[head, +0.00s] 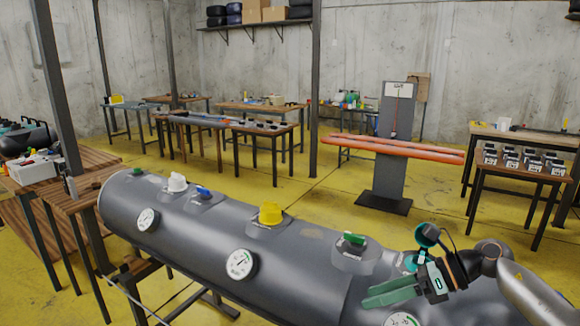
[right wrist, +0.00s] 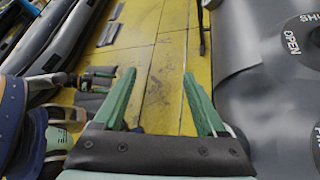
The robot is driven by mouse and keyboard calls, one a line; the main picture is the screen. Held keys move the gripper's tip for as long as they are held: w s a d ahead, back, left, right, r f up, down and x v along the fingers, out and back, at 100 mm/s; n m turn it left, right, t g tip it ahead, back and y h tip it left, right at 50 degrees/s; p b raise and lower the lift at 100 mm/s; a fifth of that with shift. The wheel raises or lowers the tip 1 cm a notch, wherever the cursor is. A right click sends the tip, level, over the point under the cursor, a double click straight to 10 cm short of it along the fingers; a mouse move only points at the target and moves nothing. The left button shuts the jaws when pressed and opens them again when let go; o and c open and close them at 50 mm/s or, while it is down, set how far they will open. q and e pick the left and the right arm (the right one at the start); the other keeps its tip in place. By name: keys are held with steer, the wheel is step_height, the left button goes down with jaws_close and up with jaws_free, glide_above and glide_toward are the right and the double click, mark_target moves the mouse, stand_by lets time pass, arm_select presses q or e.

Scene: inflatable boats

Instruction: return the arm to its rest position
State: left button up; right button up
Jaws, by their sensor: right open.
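My right gripper (head: 370,294) is at the lower right of the head view, with its green fingers over the right part of a large grey inflatable tube (head: 315,245). In the right wrist view its two green fingers (right wrist: 158,78) are spread apart with nothing between them. Yellow floor shows beyond the fingers, and a grey inflatable surface (right wrist: 245,65) with an OPEN marking is to their right. My right arm (head: 530,295) comes in from the right edge. My left gripper does not show in the head view.
The tube carries a white valve cap (head: 177,182), a yellow cap (head: 270,213), a green cap (head: 354,239) and round gauges (head: 240,264). A grey stand (head: 392,140) with orange tubes (head: 400,148) is behind. Tables line the walls. Yellow floor (head: 320,195) lies open between.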

steer(key=s+a+f+m+t+y, duration=0.3)
steer(key=a+m+y, duration=0.2)
steer(key=a+m, duration=0.3)
steer(key=s+d+f+m+t+h, duration=0.3)
steer(key=s+f+m+t+h, duration=0.45)
steer(key=m, duration=0.75)
steer(key=s+d+f+m+t+h, duration=0.2)
steer(key=f+m+h, duration=0.3)
steer(key=f+m, duration=0.75)
steer(key=s+d+f+m+g+h, duration=0.1)
steer(key=s+f+m+g, duration=0.1)
steer(key=s+f+m, duration=0.2)
steer(key=s+d+f+m+g+h, duration=0.1)
steer(key=s+f+m+g, duration=0.2)
steer(key=s, duration=0.5)
steer(key=shift+s+f+m, duration=0.4)
steer(key=shift+f+m, duration=0.1)
steer(key=shift+m, duration=0.35)
